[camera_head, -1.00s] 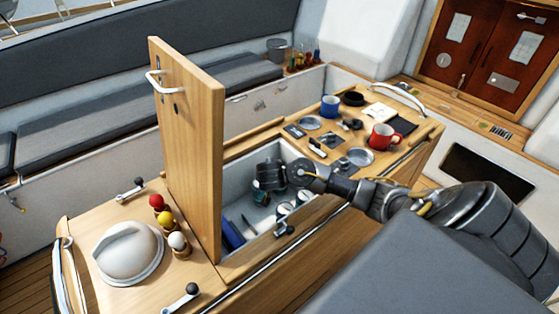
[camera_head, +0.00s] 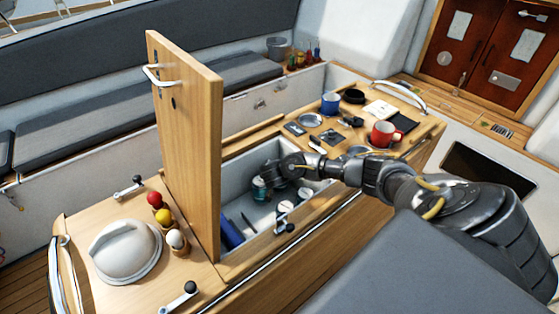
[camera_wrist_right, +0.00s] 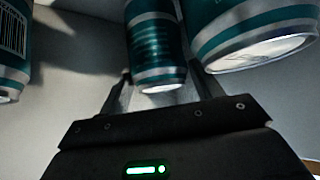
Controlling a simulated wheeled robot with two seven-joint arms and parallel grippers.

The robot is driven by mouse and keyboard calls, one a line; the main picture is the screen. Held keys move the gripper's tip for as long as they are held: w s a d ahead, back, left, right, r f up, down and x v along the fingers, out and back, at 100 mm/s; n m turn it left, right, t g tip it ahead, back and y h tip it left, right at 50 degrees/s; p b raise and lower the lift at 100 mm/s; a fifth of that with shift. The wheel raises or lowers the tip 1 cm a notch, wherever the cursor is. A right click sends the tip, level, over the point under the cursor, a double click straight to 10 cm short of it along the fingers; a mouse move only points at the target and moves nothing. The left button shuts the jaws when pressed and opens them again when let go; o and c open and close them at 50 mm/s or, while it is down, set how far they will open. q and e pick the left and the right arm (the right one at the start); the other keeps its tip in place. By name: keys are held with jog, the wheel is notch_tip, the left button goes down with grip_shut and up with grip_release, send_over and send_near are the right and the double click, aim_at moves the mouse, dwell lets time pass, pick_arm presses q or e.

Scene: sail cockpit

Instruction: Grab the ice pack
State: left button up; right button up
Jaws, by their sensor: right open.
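A blue block (camera_head: 231,232), which looks like the ice pack, stands in the near left corner of the open cooler well (camera_head: 262,213), beside the raised lid. My right gripper (camera_head: 268,178) reaches into the well from the right, beyond the blue block and apart from it. In the right wrist view its two fingers (camera_wrist_right: 160,92) are spread. A teal and silver can (camera_wrist_right: 156,45) shows at the gap between them; I cannot tell whether they touch it. The blue block is not seen in that view. My left gripper is not in view.
Other cans stand in the well, one at the right (camera_wrist_right: 255,30) and one at the left (camera_wrist_right: 14,45) of the wrist view. The raised wooden lid (camera_head: 188,140) walls off the left side. A red mug (camera_head: 384,133) and a blue mug (camera_head: 330,104) stand on the table behind.

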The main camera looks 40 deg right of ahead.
jog(key=shift+c, duration=0.4)
jog(key=c, duration=1.2)
jog(key=shift+r, duration=0.15)
notch_tip(320, 180, up, 28)
jog(key=p, duration=0.3)
jog(key=shift+p, duration=0.35)
